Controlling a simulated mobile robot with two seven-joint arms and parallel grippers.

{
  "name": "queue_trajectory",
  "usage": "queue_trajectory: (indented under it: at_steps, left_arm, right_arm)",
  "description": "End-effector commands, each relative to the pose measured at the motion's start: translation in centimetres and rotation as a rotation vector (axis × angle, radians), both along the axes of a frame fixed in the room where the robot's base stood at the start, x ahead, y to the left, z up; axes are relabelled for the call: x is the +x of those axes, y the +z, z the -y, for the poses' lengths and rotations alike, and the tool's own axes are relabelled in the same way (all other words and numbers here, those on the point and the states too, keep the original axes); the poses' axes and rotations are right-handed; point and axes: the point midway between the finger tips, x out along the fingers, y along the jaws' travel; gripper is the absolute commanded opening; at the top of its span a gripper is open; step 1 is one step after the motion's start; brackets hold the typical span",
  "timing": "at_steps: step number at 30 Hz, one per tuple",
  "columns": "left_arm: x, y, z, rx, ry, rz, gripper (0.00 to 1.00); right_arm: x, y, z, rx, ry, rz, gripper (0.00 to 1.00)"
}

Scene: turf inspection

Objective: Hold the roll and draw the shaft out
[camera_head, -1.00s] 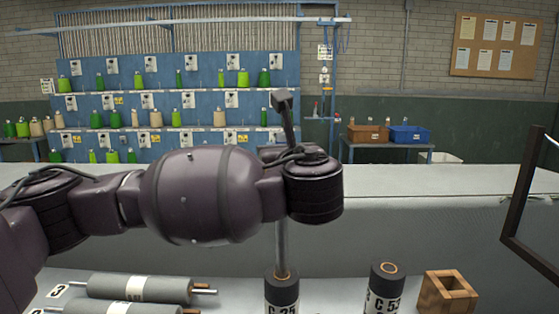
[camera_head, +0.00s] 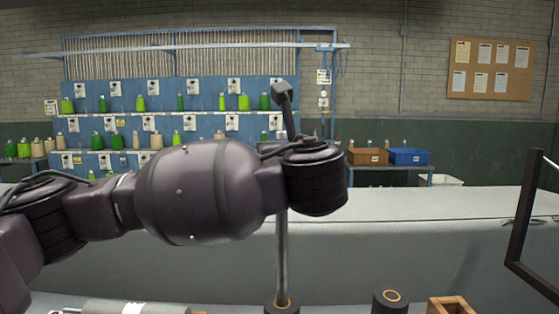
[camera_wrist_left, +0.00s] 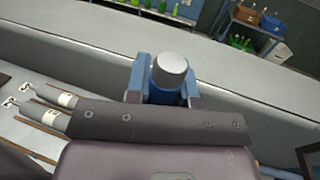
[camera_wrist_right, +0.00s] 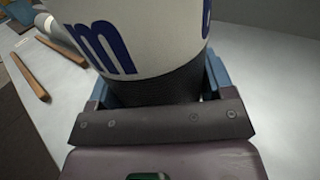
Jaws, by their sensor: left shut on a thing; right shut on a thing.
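The steel shaft (camera_head: 282,255) stands upright, its lower end inside the dark roll (camera_head: 281,308), whose top shows at the bottom edge of the head view. In the left wrist view my left gripper (camera_wrist_left: 166,92) is shut around the shaft near its silver rounded top (camera_wrist_left: 171,70). In the head view my left arm hides these fingers. In the right wrist view my right gripper (camera_wrist_right: 158,92) is shut on the dark lower part of the roll, below its white label with blue letters (camera_wrist_right: 140,40). The right gripper is not seen in the head view.
Another dark upright roll (camera_head: 390,302) and a wooden box (camera_head: 450,306) stand to the right. Grey rolls (camera_head: 125,308) lie at the lower left. A dark frame (camera_head: 527,225) rises at the right edge. A long grey surface (camera_head: 430,250) lies behind, mostly clear.

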Motion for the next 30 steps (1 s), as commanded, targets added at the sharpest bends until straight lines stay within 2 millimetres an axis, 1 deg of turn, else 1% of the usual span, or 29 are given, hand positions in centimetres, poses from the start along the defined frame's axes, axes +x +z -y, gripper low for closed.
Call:
queue_trajectory:
  at_steps: [1,18,22,29,30]
  left_arm:
    - [0.0,0.4,0.0,-0.001,0.0,0.002,0.0]
    - [0.0,3.1,0.0,-0.001,0.0,0.002,0.0]
    - [0.0,3.4,0.0,-0.002,-0.001,0.001,0.0]
    - [0.0,3.5,0.0,-0.002,-0.001,0.001,0.0]
    - [0.0,3.6,0.0,-0.002,-0.001,0.004,0.0]
  right_arm:
    - [0.0,0.0,0.0,0.0,0.0,0.0,0.29]
    - [0.0,0.0,0.0,0.0,0.0,0.0,0.29]
    - [0.0,0.0,0.0,0.0,0.0,0.0,0.29]
    - [0.0,0.0,0.0,0.0,0.0,0.0,0.29]
    - [0.0,0.0,0.0,0.0,0.0,0.0,0.76]
